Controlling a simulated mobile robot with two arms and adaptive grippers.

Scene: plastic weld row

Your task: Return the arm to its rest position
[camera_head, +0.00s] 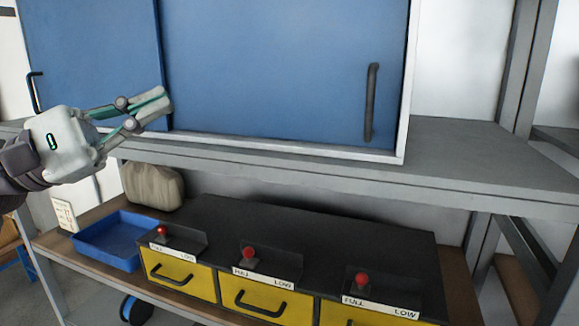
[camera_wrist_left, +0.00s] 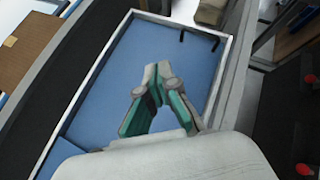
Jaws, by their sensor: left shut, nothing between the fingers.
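My left gripper (camera_head: 160,106) is in the upper left of the head view, in front of the blue sliding-door cabinet (camera_head: 280,70). Its fingers point right, close together and shut with nothing between them. They overlap the cabinet's blue panels in the picture; I cannot tell how far apart they are. In the left wrist view the fingertips (camera_wrist_left: 156,70) meet in front of the cabinet's blue panels (camera_wrist_left: 110,85). My right gripper is not in view.
The cabinet stands on a grey shelf (camera_head: 470,150). Below are yellow drawers (camera_head: 262,298) with red knobs, a blue tray (camera_head: 118,240) and a beige bag-like object (camera_head: 152,186). The grey shelf is bare right of the cabinet. A metal post (camera_head: 522,70) stands at right.

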